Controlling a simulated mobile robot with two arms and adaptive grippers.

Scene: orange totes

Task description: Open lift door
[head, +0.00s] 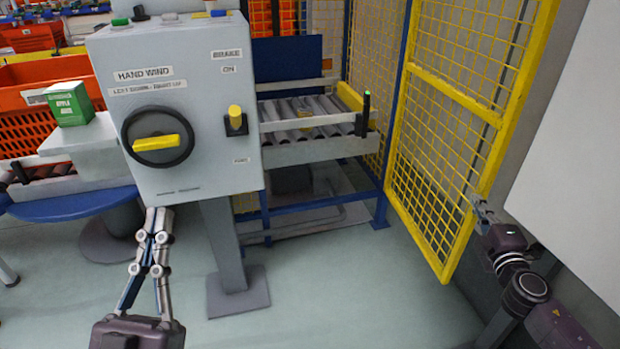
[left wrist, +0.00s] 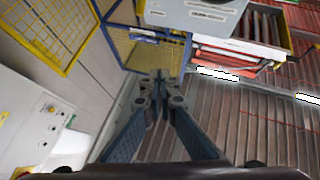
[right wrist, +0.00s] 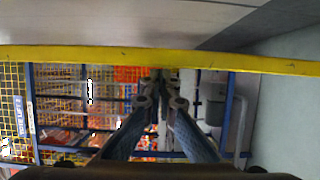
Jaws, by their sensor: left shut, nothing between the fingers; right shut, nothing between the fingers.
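The lift door is a yellow mesh panel in a yellow frame (head: 437,208) at the right of the head view. It stands swung out from a blue post, with the lift opening beside it uncovered. My right gripper (head: 474,203) is shut and empty at the door's outer edge. In the right wrist view a yellow frame bar (right wrist: 90,54) crosses just beyond its fingertips (right wrist: 160,78); I cannot tell whether they touch. My left gripper (head: 157,213) is shut and empty, low in front of the control box; its fingers also show in the left wrist view (left wrist: 160,82).
A grey control box (head: 205,160) with a black and yellow handwheel (head: 157,137) stands on a post at the left. A roller conveyor (head: 305,110) lies inside the cage. A pale panel (head: 570,130) is close on the right. The floor (head: 340,290) in the middle is clear.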

